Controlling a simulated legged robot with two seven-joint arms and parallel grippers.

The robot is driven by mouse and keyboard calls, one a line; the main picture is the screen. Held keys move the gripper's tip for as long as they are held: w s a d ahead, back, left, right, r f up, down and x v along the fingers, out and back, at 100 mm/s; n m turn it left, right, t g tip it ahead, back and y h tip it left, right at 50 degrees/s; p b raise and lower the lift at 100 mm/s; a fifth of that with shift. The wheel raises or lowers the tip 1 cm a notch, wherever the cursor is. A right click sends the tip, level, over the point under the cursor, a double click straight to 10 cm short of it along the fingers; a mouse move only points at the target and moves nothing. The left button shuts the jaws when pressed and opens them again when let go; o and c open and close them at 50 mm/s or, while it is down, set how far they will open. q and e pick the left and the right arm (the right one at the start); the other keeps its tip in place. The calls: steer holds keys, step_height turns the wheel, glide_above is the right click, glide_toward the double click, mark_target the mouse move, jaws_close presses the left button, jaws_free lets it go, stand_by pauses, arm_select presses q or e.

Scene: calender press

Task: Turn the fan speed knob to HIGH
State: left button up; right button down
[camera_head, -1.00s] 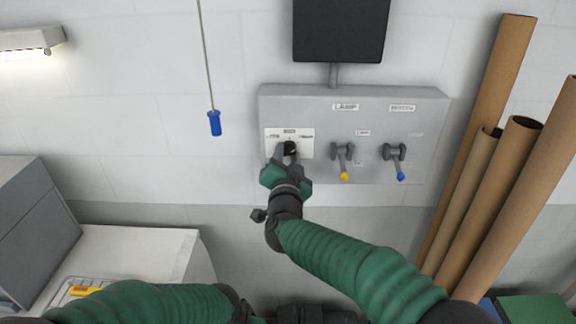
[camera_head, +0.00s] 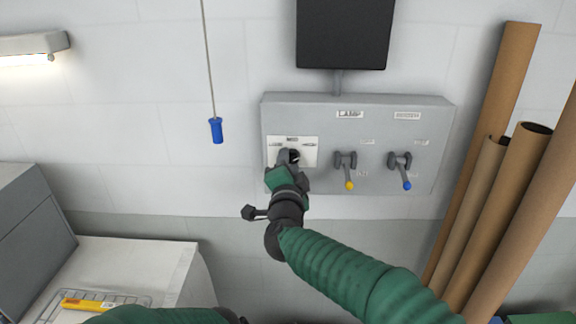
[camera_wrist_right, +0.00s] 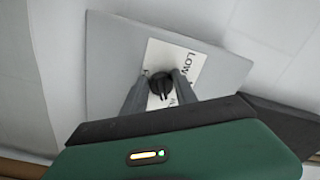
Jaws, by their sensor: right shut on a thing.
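The fan speed knob is a small black knob (camera_wrist_right: 160,86) on a white label plate (camera_head: 307,145) at the left of the grey control panel (camera_head: 330,106). My right gripper (camera_head: 289,158) is at the knob in the head view and partly covers it. In the right wrist view the two fingers (camera_wrist_right: 160,90) stand on either side of the knob, shut on it. The word LOW shows on the plate there; the other lettering is partly hidden. My left gripper is out of view; only part of the left arm shows at the bottom.
Right of the knob are a yellow-tipped lever (camera_head: 347,170) and a blue-tipped lever (camera_head: 401,168). A blue pull handle (camera_head: 216,130) hangs on a cord at left. Brown tubes (camera_head: 483,200) lean at right. A dark screen (camera_head: 343,34) is above the panel.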

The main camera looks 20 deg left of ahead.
steer(key=c, duration=1.3)
jaws_free()
steer(key=shift+c, duration=0.2)
steer(key=o, duration=0.3)
steer(key=shift+w, duration=0.1)
steer(key=shift+o, duration=0.2)
steer(key=b+v, duration=0.3)
steer(key=v, duration=1.3)
steer(key=shift+s, duration=0.35)
steer(key=shift+d+f, duration=0.1)
